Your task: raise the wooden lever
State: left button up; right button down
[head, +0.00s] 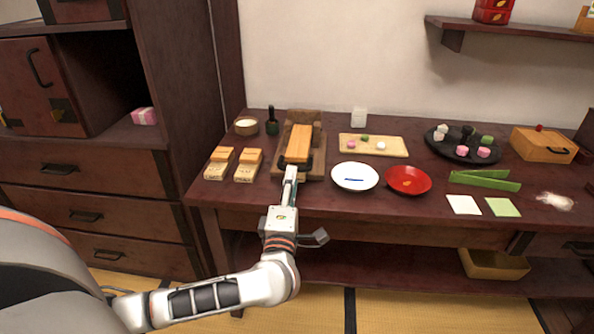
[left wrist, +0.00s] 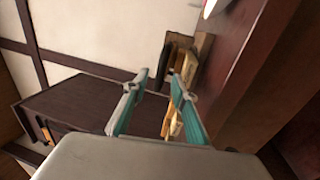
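The wooden lever (head: 298,143) is an orange-brown plank lying in a darker wooden frame (head: 317,160) on the dark table. A black handle (head: 293,163) crosses its near end. My left gripper (head: 291,174) is at the near end of the frame, overlapping the handle area in the head view; contact cannot be told there. In the left wrist view my left gripper (left wrist: 158,78) has its two fingers apart with nothing held between them. The frame (left wrist: 203,48) and a dark bar-like part (left wrist: 167,65) lie beyond the fingertips. My right gripper is not in view.
Two small wooden boxes (head: 219,163) (head: 247,165) stand left of the frame. A white plate (head: 343,184) and a red bowl (head: 407,180) are to the right. A tall cabinet (head: 180,70) rises at the left.

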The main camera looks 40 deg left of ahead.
pick_arm(q)
jog(key=shift+b+x, duration=0.35)
jog(key=shift+x, duration=2)
grip_shut()
